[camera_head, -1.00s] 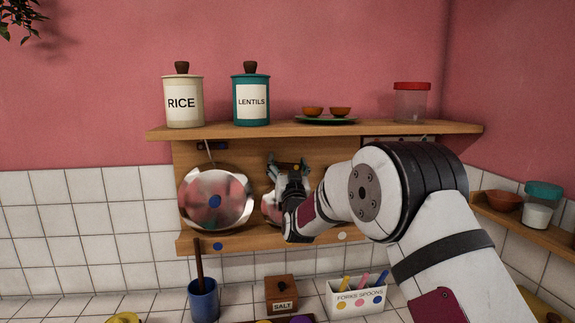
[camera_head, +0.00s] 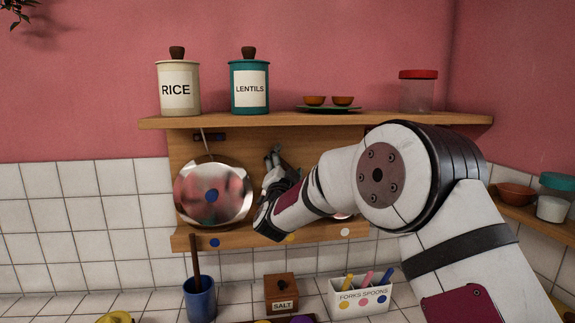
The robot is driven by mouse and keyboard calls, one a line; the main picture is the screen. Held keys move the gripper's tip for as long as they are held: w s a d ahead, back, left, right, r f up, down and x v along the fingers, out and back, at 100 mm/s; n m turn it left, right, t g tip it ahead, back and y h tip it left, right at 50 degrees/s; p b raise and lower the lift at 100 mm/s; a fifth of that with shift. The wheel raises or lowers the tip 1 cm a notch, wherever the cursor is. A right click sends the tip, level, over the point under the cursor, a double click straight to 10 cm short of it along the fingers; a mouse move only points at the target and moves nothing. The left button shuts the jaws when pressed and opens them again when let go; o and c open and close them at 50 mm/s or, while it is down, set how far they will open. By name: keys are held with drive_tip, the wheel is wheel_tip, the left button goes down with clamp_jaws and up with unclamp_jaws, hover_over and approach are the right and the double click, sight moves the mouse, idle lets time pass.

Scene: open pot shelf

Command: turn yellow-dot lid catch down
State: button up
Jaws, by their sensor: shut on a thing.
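My gripper (camera_head: 273,158) is up against the back board (camera_head: 238,150) under the upper shelf, to the right of the blue-dot lid (camera_head: 213,196). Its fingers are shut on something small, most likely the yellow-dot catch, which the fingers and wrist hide. A yellow dot (camera_head: 290,238) on the lower rail shows just below my wrist. The lid above that dot is hidden behind my gripper and arm. A dark catch (camera_head: 210,137) shows above the blue-dot lid.
The upper shelf (camera_head: 380,119) carries a rice canister (camera_head: 179,88), a lentils canister (camera_head: 249,86), bowls on a plate and a red-lidded jar (camera_head: 417,92). Below stand a blue cup (camera_head: 200,300), a salt box (camera_head: 281,293) and a forks-and-spoons holder (camera_head: 358,297). My arm covers the board's right part.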

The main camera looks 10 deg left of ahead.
idle(0.5)
drive_tip(key=o, duration=1.7)
drive_tip(key=v, duration=1.2)
drive_tip(key=shift+c, duration=0.2)
